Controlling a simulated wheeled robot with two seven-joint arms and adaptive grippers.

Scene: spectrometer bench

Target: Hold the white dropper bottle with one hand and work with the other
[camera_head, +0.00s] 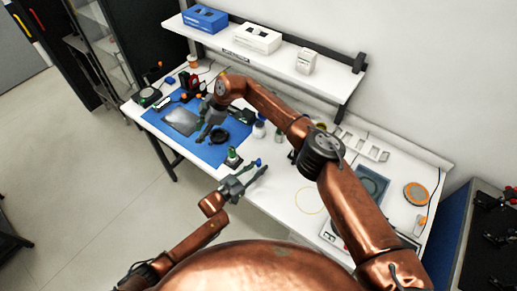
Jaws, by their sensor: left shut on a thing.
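My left gripper (247,176) is above the front edge of the bench, shut on a small pale thing with a blue top (258,162). It seems to be the white dropper bottle, but the fingers hide most of it. My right gripper (206,128) reaches across the bench from the right and hangs over the blue mat (217,155), beside a dark round dish (218,135). It is too small to tell whether its fingers are open or shut.
A grey sheet (181,121) lies on the mat. A white tray (361,146) and an orange disc (415,193) are at right. A shelf (285,62) overhangs the back.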

